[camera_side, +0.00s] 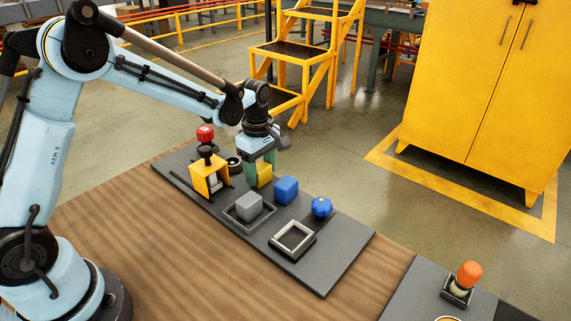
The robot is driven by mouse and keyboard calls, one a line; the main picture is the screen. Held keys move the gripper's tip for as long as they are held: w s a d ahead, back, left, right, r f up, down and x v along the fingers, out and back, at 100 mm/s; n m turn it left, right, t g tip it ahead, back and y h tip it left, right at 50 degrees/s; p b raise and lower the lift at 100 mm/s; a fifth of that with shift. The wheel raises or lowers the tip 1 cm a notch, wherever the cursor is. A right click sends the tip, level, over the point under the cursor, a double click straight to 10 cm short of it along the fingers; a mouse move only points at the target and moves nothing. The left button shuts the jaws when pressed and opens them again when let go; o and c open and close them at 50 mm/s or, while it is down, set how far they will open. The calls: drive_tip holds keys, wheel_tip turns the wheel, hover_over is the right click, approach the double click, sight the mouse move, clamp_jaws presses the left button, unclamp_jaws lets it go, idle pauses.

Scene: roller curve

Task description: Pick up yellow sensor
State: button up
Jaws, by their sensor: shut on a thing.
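The yellow sensor (265,178) is a small yellow block near the back of the dark board. My gripper (262,170) points down over it from above, with its green fingers around the block's upper part. The gripper is shut on the sensor, and the fingers hide part of it. I cannot tell whether the sensor's underside touches the board.
An orange-topped piece (469,273) stands at lower right.

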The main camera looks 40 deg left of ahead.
sight(260, 166)
drive_tip(key=shift+r, duration=0.1)
wheel_tip(260, 166, up, 4)
drive_tip(key=shift+f, duration=0.1)
drive_tip(key=s+d+r, duration=0.5)
drive_tip(key=d+r, duration=0.1)
drive_tip(key=d, duration=0.4)
drive_tip(key=s+d+f, duration=0.1)
drive_tip(key=s+d, duration=0.3)
drive_tip(key=d, duration=0.4)
drive_tip(key=shift+s+f, duration=0.15)
drive_tip(key=shift+f, duration=1.65)
drive_tip(key=shift+s+f, duration=0.1)
drive_tip(key=shift+f, duration=1.65)
drive_tip(key=shift+f, duration=0.35)
